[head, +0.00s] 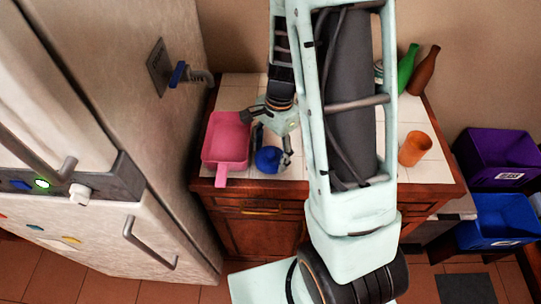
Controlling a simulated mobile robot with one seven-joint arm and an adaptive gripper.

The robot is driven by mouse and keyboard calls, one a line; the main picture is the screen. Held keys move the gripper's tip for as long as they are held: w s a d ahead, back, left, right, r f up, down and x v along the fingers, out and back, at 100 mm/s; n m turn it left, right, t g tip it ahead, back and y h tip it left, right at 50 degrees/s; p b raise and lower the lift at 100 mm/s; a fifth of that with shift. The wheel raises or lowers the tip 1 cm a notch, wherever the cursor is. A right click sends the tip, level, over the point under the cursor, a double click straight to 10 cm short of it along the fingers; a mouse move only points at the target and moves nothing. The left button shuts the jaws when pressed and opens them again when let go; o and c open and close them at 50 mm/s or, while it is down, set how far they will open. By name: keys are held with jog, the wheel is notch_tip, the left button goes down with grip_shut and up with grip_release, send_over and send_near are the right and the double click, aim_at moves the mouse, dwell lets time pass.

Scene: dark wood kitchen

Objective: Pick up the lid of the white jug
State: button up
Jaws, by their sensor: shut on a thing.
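My gripper (272,158) reaches down over the white-tiled counter, just right of the pink container. Its fingers are around a blue round thing (267,160) and are shut on it. I cannot tell whether this blue thing is the jug's lid, or whether it touches the counter. I cannot make out a white jug. My arm hides much of the middle of the counter.
A pink container with a handle (226,138) stands close left of my gripper. An orange cup (414,148), a green bottle (407,68) and a brown bottle (424,70) stand right of my arm. A fridge (95,110) is at left; purple (497,155) and blue bins (497,220) are at right.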

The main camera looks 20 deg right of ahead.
jog(key=s+d+r, duration=0.8)
jog(key=s+r, duration=0.3)
jog(key=r, duration=0.1)
jog(key=w+d+r+m+t+p, duration=0.1)
jog(key=w+d+r+m, duration=0.35)
jog(key=w, duration=0.25)
jog(key=w+d+r+m+p, duration=0.2)
jog(key=w+d+r+m, duration=0.1)
jog(key=w+r, duration=0.3)
notch_tip(320, 180, down, 7)
jog(key=w+b, duration=0.1)
jog(key=b, duration=0.4)
jog(key=shift+w, duration=0.15)
dwell(0.9)
jog(key=shift+f+p, duration=0.2)
jog(key=shift+p, duration=0.2)
dwell(1.3)
jog(key=o, duration=1)
